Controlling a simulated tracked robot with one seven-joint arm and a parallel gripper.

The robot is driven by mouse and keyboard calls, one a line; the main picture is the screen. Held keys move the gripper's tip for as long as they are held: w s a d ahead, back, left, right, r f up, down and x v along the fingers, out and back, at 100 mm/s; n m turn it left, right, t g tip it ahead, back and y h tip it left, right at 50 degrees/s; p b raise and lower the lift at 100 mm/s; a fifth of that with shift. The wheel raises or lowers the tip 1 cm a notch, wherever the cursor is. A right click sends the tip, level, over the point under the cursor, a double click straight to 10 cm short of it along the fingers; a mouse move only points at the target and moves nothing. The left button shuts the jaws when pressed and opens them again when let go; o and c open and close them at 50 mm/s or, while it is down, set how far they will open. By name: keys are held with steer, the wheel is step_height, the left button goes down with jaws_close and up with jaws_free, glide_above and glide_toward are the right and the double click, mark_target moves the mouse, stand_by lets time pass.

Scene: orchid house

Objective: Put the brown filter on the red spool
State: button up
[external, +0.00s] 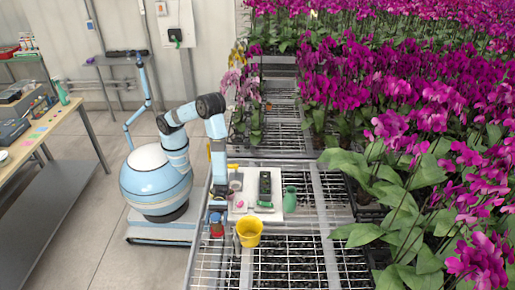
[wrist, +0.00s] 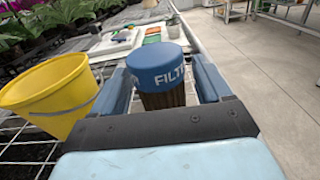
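The brown filter (wrist: 165,98) stands upright between the two blue fingers of my gripper (wrist: 161,85) in the wrist view. Its blue cap (wrist: 157,62) carries white letters, partly readable as "FILT". The fingers lie close on both sides of it; I cannot tell whether they touch it. In the external view my gripper (external: 217,213) points down over the grid bench, left of the yellow bucket. A small red thing (external: 216,230) shows just below it, perhaps the red spool; it is too small to be sure. The filter cannot be made out in the external view.
The yellow bucket (external: 249,231) stands close to my gripper and also shows in the wrist view (wrist: 55,92). A white tray (external: 278,191) lies behind, with a dark device (external: 265,187) and a green bottle (external: 290,199). Dense orchids (external: 410,200) fill the right.

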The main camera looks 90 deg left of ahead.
steer(key=shift+o, duration=0.3)
steer(key=shift+r, duration=0.15)
steer(key=a, duration=0.7)
steer(key=shift+a, duration=0.25)
steer(key=s+a+r+m+g+y, duration=0.25)
steer(key=a+r+m, duration=0.35)
steer(key=a+r, duration=0.3)
steer(key=s+a+r+m+g+y, duration=0.1)
steer(key=a+r+m+g+y, duration=0.2)
steer(key=a+r+m, duration=0.55)
steer(key=s+a+r+m+t+y, duration=0.1)
steer(key=s+a+r+t+y, duration=0.2)
steer(key=a, duration=0.8)
steer(key=s+a+r+m+t+y, duration=0.1)
steer(key=s+a+r+t+y, duration=0.2)
steer(key=a+r, duration=0.4)
steer(key=s+a+r+m+t+y, duration=0.1)
steer(key=s+a+r+t+y, duration=0.2)
steer(key=a, duration=1.4)
step_height(320, 180, up, 2)
steer(key=t+y, duration=0.2)
steer(key=y, duration=0.1)
steer(key=shift+a, duration=0.25)
